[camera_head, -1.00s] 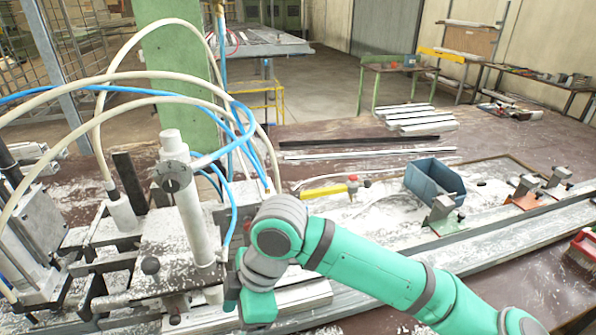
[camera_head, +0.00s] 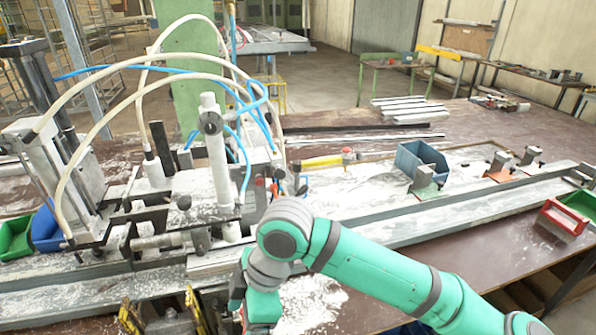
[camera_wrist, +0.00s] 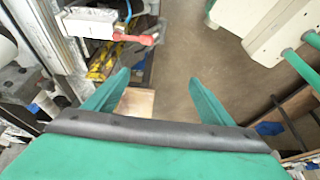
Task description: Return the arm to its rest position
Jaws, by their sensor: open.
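My arm, green with grey joints, reaches in from the lower right of the head view. My gripper (camera_wrist: 158,84) shows two green fingers spread apart in the wrist view, with nothing between them. In the head view only its green body (camera_head: 262,306) shows, low over the front of the bench; the fingertips are hidden there. The clamp fixture (camera_head: 208,182), with white hoses and blue tubes, stands on the bench just behind and left of the gripper. I cannot tell the exact gap between them.
A green bin (camera_head: 15,237) sits at the left. In the wrist view, a red lever (camera_wrist: 133,38) and brown floor show.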

